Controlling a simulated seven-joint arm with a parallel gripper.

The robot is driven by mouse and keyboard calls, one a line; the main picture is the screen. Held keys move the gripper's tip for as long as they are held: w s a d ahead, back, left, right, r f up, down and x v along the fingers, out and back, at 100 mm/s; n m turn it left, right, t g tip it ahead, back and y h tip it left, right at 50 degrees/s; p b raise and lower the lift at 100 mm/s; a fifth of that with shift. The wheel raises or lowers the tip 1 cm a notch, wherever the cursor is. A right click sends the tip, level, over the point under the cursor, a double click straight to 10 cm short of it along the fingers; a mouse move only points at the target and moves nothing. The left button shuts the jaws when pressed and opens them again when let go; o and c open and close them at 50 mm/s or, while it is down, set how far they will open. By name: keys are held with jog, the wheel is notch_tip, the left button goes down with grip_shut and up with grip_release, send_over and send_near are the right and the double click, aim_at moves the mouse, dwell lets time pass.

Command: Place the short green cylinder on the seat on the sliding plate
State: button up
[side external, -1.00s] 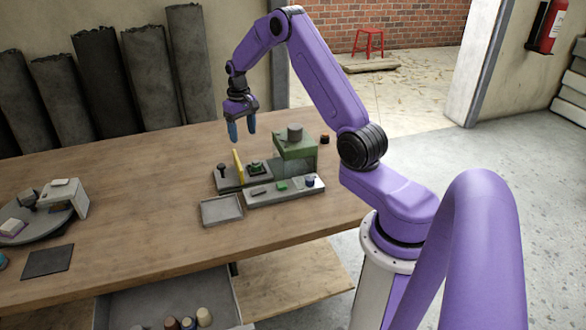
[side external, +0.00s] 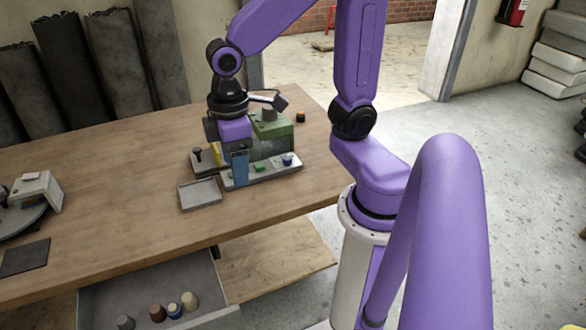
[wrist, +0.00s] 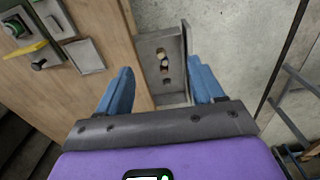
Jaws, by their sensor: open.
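My gripper (side external: 240,168) is open and empty, fingers pointing down, in front of the green machine in the side view. In the wrist view its blue fingers (wrist: 162,88) are spread, with the open drawer (wrist: 148,48) showing between and beyond them. Several short cylinders stand in the drawer, among them a cream one (side external: 190,301) and a brown one (side external: 157,313); I cannot make out a green one. The base with the black knob (wrist: 38,65) and yellow bar (wrist: 25,50) appears to be the sliding plate. A dark green round piece (wrist: 15,27) sits on it, possibly the seat.
An empty grey tray (side external: 200,193) lies on the table beside the green machine (side external: 273,137). A dark mat (side external: 24,257) and a white block on a turntable (side external: 37,190) are at left. The drawer (side external: 150,285) stands open below the table edge.

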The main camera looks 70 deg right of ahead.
jog(key=s+d+n, duration=0.1)
jog(key=s+n, duration=0.2)
jog(key=s, duration=0.8)
jog(key=shift+d+f+n, duration=0.2)
jog(key=shift+d+n, duration=0.15)
jog(key=shift+n, duration=0.05)
dwell(0.5)
